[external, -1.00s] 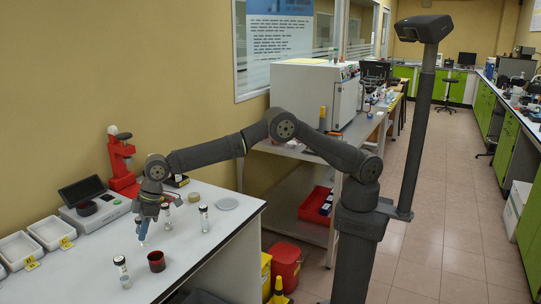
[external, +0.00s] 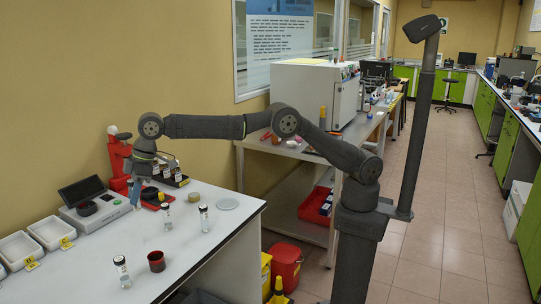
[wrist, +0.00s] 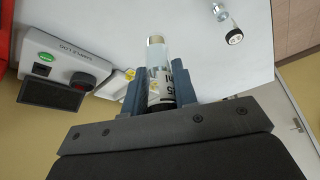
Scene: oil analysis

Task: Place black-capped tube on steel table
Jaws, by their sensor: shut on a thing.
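My gripper (external: 137,190) is shut on an upright clear tube, raised above the white bench (external: 215,240) at its back left. The grey steel table (external: 330,157) stands beyond the bench, at the right.
A dark red cup (external: 157,262) stands at the bench front. A red device (external: 118,160) and a grey instrument (external: 97,211) are at the back left, near white trays (external: 50,233). A large white machine (external: 312,95) occupies part of the steel table; its front strip has some free room.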

